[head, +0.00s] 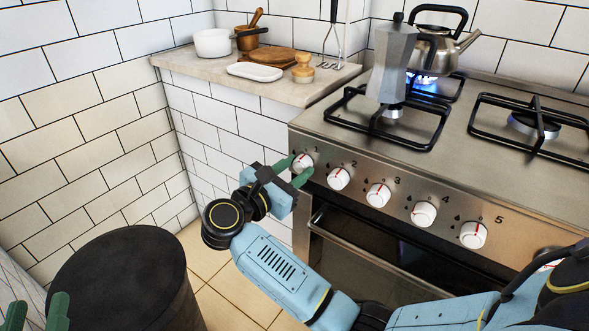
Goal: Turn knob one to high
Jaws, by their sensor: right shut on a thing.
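Knob one (304,160) is the leftmost white knob with a red mark on the steel stove front, under the label "1". My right gripper (295,170) reaches it from the lower left and is shut on it, with green fingers on either side. The fingers hide part of the knob, so its exact angle is hard to read. My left gripper (37,314) is at the bottom left corner, its two green fingers apart and empty, far from the stove.
More white knobs, such as knob two (338,178), line the panel. A moka pot (391,62) stands on the front left grate. A kettle (436,50) sits over a blue flame (428,84). The oven handle (335,233) lies below. A dark round bin (120,270) stands left.

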